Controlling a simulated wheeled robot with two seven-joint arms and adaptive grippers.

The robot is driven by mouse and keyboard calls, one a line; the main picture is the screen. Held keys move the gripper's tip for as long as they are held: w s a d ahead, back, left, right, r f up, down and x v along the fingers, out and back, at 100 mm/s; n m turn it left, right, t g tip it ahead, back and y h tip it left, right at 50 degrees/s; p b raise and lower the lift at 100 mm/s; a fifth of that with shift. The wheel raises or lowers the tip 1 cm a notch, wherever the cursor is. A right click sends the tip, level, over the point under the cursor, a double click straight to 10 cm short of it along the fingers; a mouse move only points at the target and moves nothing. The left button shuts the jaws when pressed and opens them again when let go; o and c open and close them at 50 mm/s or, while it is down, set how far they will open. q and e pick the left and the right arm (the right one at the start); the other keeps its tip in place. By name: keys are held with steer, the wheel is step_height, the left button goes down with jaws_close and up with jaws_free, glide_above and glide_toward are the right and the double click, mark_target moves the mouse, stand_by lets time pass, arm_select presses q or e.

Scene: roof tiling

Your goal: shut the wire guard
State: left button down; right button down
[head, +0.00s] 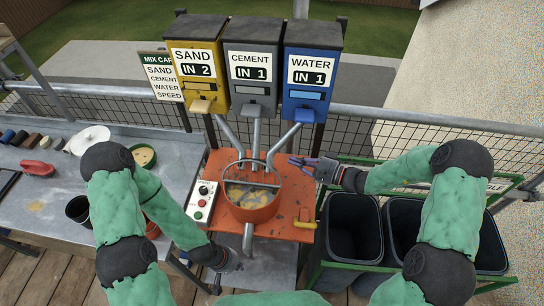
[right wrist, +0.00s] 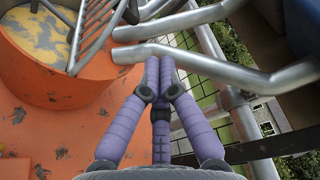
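The wire guard (head: 250,172) is a metal ring with bars at the orange mixing drum (head: 252,213). Its bars (right wrist: 93,32) slant up from the drum rim in the right wrist view, so it looks tilted up. Yellowish material shows inside the drum. My right gripper (head: 291,161) is to the right of the guard, apart from it. In the right wrist view its purple fingers (right wrist: 159,62) meet at the tips with nothing seen between them. My left gripper (head: 231,262) is low, in front of the drum and below the control box; its fingers are too unclear to judge.
Sand, cement and water dispensers (head: 254,65) stand behind the drum, with metal chutes (right wrist: 200,55) close above my right fingers. A control box (head: 202,201) is left of the drum, a yellow-handled lever (head: 305,224) right. Black bins (head: 354,228) stand at the right.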

mark_target(273, 154)
steer(key=x, duration=0.8)
steer(key=shift+a+f, duration=0.1)
steer(key=shift+a, duration=0.15)
steer(key=shift+w+a, duration=0.1)
steer(key=shift+a, duration=0.25)
steer(key=shift+s+a+r, duration=0.15)
steer(key=shift+s+r, duration=0.1)
steer(key=shift+s, duration=0.65)
steer(key=shift+s+a+r, duration=0.1)
steer(key=shift+s+r, duration=0.15)
steer(key=shift+s, duration=0.6)
